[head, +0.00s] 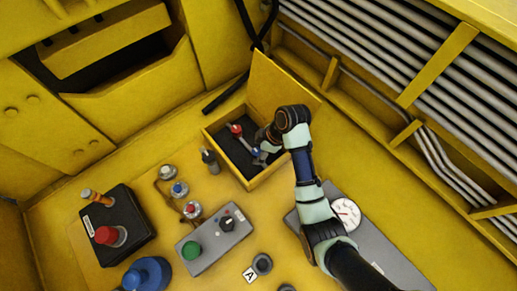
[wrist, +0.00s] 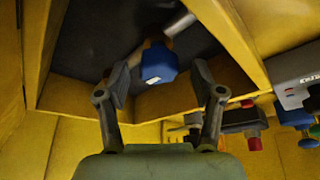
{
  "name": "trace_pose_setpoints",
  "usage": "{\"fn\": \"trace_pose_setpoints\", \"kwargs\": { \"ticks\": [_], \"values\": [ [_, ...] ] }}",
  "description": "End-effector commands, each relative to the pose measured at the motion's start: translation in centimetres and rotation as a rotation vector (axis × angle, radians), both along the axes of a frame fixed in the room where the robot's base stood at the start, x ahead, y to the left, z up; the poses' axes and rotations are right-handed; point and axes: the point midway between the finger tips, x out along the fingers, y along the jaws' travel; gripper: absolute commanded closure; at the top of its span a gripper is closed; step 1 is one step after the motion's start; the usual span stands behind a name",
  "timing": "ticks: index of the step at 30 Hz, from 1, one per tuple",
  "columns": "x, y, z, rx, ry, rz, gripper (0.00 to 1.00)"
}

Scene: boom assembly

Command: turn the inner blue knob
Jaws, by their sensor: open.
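An open yellow box (head: 217,150) with a dark interior stands in the middle of the head view. Inside it are a red-ended valve handle (head: 236,130) and a blue knob (head: 257,153). In the wrist view the blue knob (wrist: 159,65) hangs on a grey stem near the box wall. My gripper (head: 262,156) reaches into the box, partly hidden by my arm. In the wrist view my gripper (wrist: 160,85) is open, with one finger to each side of the blue knob and visible gaps. I cannot tell how far the fingertips are from it in depth.
The box's raised yellow lid (head: 278,85) stands behind my arm. A black box with a red button (head: 107,235), a grey panel with a green button (head: 191,251), a large blue knob (head: 150,272) and a gauge (head: 345,214) surround it. Pipes (head: 400,60) line the right wall.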

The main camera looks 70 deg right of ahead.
Motion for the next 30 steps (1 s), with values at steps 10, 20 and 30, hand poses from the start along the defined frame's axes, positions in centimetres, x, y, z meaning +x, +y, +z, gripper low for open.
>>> {"fn": "trace_pose_setpoints", "kwargs": {
  "ticks": [10, 20, 30],
  "values": [
    [0.11, 0.00, -0.21, -0.001, 0.000, 0.000, 0.46],
    [0.10, 0.01, -0.20, -0.001, 0.000, 0.000, 0.92],
    [0.09, 0.11, 0.19, 0.000, 0.000, -0.076, 0.92]
  ]
}}
